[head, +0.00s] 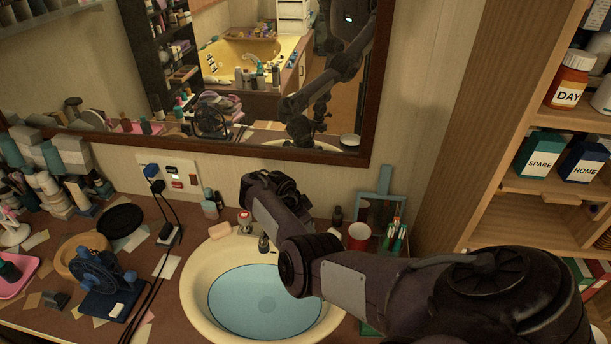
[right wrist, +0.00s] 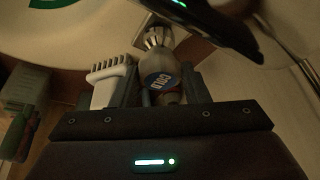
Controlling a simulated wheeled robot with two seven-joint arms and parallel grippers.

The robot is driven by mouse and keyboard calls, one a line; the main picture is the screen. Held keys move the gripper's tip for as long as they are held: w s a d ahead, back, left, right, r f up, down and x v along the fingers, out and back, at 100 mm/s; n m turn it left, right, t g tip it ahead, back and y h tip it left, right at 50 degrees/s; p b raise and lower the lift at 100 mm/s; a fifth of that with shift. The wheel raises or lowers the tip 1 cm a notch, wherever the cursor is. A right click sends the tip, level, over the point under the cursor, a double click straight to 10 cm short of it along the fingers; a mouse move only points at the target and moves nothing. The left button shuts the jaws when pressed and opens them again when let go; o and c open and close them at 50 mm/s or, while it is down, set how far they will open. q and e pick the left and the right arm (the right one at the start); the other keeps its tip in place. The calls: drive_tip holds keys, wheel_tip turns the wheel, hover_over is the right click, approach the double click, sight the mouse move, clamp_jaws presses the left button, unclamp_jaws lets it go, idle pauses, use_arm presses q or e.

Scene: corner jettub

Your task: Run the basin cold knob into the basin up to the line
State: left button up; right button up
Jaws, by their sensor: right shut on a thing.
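The cream basin (head: 196,292) is set in the counter, with blue water (head: 245,300) in it. A thin dark line rings the basin at the water's edge; I cannot tell any gap between them. The spout (head: 263,243) stands at the basin's back edge; a red-topped knob (head: 245,216) is behind it. The cold knob (right wrist: 158,80), labelled COLD, sits between the fingers of my right gripper (right wrist: 160,92), which is shut on it. In the head view my right arm hides the cold knob and the fingertips. My left gripper is not in view.
Pink soap (head: 220,230) lies left of the red-topped knob. A red cup (head: 359,236) and a green holder with brushes (head: 396,236) stand right of the basin. A mirror is behind, shelves right.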

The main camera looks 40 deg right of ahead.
drive_tip(key=shift+m, duration=0.4)
drive_tip(key=o, duration=1)
drive_tip(key=shift+c, duration=0.2)
drive_tip(key=p+v, duration=0.3)
drive_tip(key=v, duration=0.4)
drive_tip(key=shift+r, duration=0.35)
drive_tip(key=shift+w+a, duration=0.1)
drive_tip(key=shift+w, duration=0.05)
